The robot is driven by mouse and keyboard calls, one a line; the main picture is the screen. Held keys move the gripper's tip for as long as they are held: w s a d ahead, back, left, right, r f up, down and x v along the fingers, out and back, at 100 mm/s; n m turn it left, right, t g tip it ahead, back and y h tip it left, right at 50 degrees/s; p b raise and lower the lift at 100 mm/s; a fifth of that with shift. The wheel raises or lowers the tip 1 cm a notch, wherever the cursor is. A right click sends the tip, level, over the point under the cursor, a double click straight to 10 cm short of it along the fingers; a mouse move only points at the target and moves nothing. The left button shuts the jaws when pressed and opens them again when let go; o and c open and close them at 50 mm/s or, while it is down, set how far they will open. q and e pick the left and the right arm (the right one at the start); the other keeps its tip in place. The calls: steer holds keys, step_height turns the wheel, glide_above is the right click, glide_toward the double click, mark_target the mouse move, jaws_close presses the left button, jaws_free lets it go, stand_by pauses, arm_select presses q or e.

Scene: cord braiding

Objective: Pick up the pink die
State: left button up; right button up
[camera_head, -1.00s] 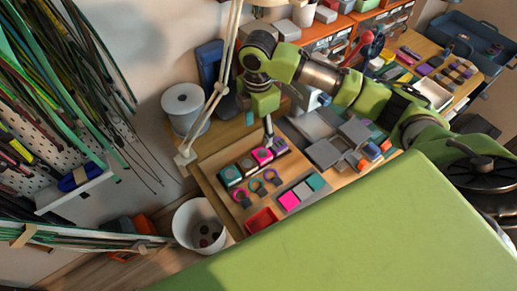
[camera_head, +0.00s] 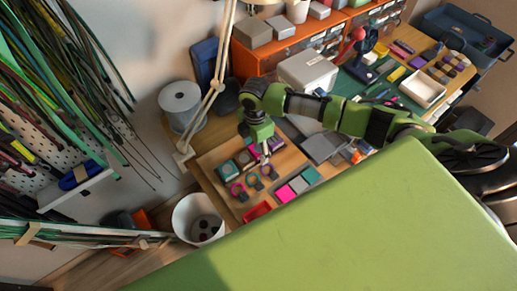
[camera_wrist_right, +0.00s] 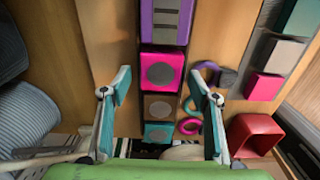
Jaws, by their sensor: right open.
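The pink die is a square block with a grey round face. In the right wrist view the pink die (camera_wrist_right: 163,71) sits in a row between a purple block (camera_wrist_right: 165,22) and a brown block (camera_wrist_right: 159,107), with a teal block (camera_wrist_right: 157,133) nearest. My right gripper (camera_wrist_right: 160,88) is open and empty, its two teal-tipped fingers on either side of the row, around the pink and brown blocks. I cannot tell its height above them. In the head view my right gripper (camera_head: 265,153) is over the row and partly hides it. My left gripper is out of view.
Pink and purple rings (camera_wrist_right: 188,126) lie right of the row, near a red open box (camera_wrist_right: 254,134). Pink, grey and teal swatches (camera_head: 298,184) sit in a tray. A spool (camera_head: 182,106) and lamp arm (camera_head: 213,92) stand left of the work area. A white bin (camera_head: 197,220) is below.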

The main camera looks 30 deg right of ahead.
steer(key=c, duration=1.3)
steer(key=shift+r, duration=0.1)
